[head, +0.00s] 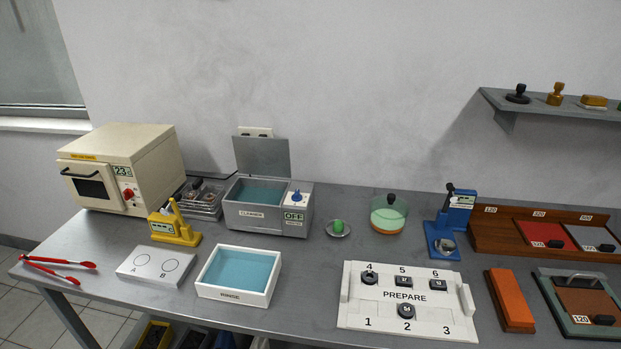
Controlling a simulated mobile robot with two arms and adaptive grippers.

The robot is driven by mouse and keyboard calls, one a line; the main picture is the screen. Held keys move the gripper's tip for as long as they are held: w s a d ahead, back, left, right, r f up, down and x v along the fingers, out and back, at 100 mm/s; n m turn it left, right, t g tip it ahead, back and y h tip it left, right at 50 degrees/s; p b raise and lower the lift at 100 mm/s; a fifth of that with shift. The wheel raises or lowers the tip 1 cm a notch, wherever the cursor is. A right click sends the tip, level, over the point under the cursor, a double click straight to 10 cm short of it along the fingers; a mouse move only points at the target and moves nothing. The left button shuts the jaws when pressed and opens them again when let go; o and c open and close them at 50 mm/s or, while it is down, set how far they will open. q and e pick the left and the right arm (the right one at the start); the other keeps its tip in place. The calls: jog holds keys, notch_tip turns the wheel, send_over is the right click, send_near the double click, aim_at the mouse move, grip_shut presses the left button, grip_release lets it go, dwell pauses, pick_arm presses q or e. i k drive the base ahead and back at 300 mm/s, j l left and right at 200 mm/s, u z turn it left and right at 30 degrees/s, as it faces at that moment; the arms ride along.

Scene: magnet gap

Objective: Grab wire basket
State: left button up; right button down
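What looks like the wire basket (203,210) is a low metal wire tray with small dark and brownish items in it. It sits on the bench between the cream oven and the grey cleaner, and the yellow press partly hides its front left. The items inside are too small to tell apart. Neither of my grippers is in the head view.
Close around it are the oven (120,165), the cleaner (268,213) with its lid up, and the yellow press (176,232). In front are a white rinse tray (270,297), a plate marked A and B (150,276) and red tongs (58,266).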

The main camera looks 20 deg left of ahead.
aim_at(199, 181)
jog(key=u, duration=1.45)
jog(key=i+j, duration=0.1)
jog(key=j, duration=0.15)
jog(key=j+z, duration=0.1)
jog(key=i+j, duration=0.05)
jog(key=j, duration=0.05)
